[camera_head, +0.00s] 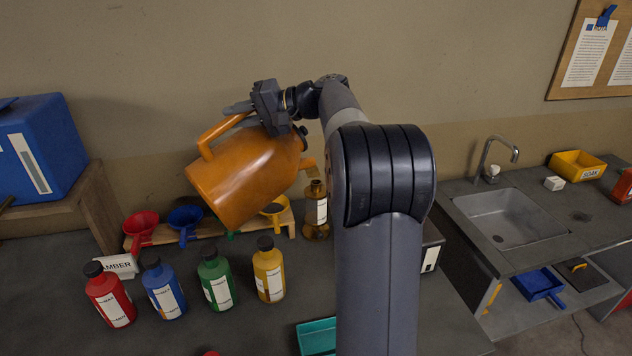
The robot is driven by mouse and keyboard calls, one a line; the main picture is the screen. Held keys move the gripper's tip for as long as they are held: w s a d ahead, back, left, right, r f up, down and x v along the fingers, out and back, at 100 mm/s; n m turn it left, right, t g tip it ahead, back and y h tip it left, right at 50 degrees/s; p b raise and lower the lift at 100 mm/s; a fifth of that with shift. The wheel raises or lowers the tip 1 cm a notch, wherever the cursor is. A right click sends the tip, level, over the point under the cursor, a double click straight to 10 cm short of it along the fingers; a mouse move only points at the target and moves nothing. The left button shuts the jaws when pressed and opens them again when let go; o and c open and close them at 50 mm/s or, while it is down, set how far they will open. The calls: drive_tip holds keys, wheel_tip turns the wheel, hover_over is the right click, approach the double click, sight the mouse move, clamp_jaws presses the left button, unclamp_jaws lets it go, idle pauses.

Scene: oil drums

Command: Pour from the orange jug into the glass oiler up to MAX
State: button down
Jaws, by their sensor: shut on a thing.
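The orange jug (250,172) hangs tilted above the back of the bench, its broad flat end towards the lower left. My gripper (268,112) is shut on the orange jug at its upper side, near the handle. An amber glass vessel with a white label (317,212), which looks like the glass oiler, stands just right of and below the jug, beside my arm. My arm hides the area right of it. The oiler's MAX mark and its level are too small to read. I cannot tell whether any liquid is flowing.
Red (141,226), blue (185,218) and yellow (273,208) funnels sit in a wooden rack behind red (110,297), blue (163,290), green (216,283) and yellow (268,273) bottles. An AMBER sign (118,266) stands left. A teal tray (317,338) lies in front. A sink (507,217) is at right.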

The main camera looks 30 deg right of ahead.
drive_tip(key=shift+d+r, duration=0.2)
drive_tip(key=shift+r, duration=0.25)
drive_tip(key=shift+w+d+r+p, duration=0.1)
drive_tip(key=shift+d+r+p, duration=0.25)
drive_tip(key=shift+p, duration=0.15)
idle(0.3)
drive_tip(key=shift+d+r+m+y+p, duration=0.3)
drive_tip(key=shift+d+y+p, duration=0.05)
drive_tip(key=shift+d+y, duration=0.05)
drive_tip(key=shift+w+d+r+t+p, duration=0.15)
drive_tip(key=shift+d+r+t+p, duration=0.2)
drive_tip(key=shift+d+r, duration=0.2)
idle(3.3)
drive_tip(key=shift+f, duration=0.15)
